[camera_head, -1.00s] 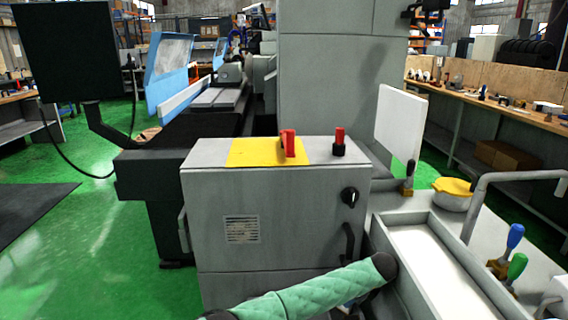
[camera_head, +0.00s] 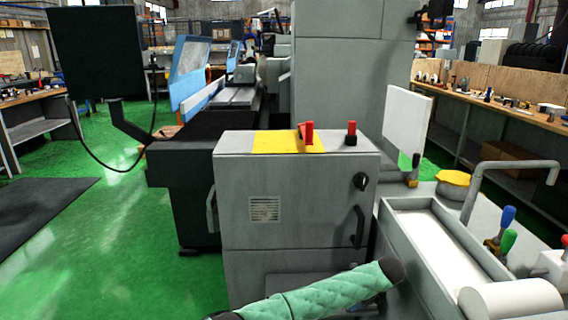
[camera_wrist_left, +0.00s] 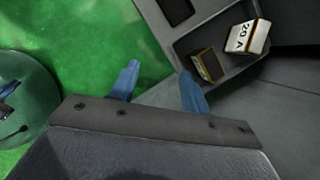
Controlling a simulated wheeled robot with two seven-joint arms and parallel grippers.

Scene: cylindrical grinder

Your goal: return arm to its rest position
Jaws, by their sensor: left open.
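My left gripper (camera_wrist_left: 158,85) shows in the left wrist view with its two blue fingers spread apart. Nothing shows between them; green floor lies below. Near the right fingertip is a grey tray (camera_wrist_left: 168,30) holding a small brown and dark block (camera_wrist_left: 208,65) and a pale block (camera_wrist_left: 247,37) marked "20 A". The fingers appear apart from both blocks. In the head view a green padded arm link of mine crosses the lower middle, in front of the grey cabinet (camera_head: 290,235). No gripper shows in the head view. My right gripper is out of sight.
The cabinet has a yellow plate (camera_head: 275,142), a red switch (camera_head: 306,133) and a red-topped knob (camera_head: 350,133). Right of it is a machine bed with a trough (camera_head: 405,235), a bent grey pipe (camera_head: 510,166) and coloured levers.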

